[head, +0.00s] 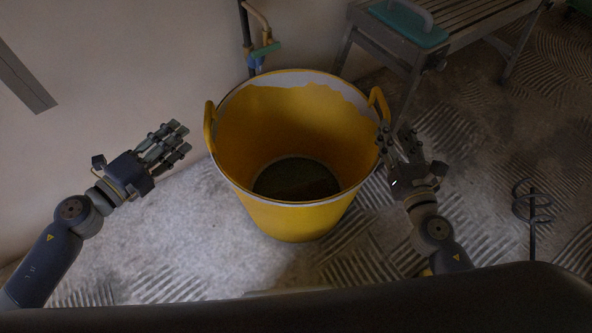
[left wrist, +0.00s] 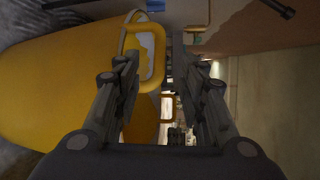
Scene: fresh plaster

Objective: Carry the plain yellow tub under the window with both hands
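The yellow tub (head: 295,218) stands upright on the floor near the wall in the head view, with a pale band inside its rim and a dark bottom. It has a left handle (head: 210,127) and a right handle (head: 378,101). My left gripper (head: 180,139) is open and empty, left of the left handle and apart from it. In the left wrist view the tub (left wrist: 50,85) fills the left side, with a handle (left wrist: 158,70) ahead of the spread fingers. My right gripper (head: 397,136) is open by the right handle; whether it touches the tub is unclear. No window shows.
A slatted bench (head: 450,25) with a teal trowel-like tool (head: 408,22) stands behind right. A pipe with a tap (head: 262,50) runs down the wall behind the tub. A whisk-like mixer (head: 532,210) stands at the right. Pale floor left of the tub is clear.

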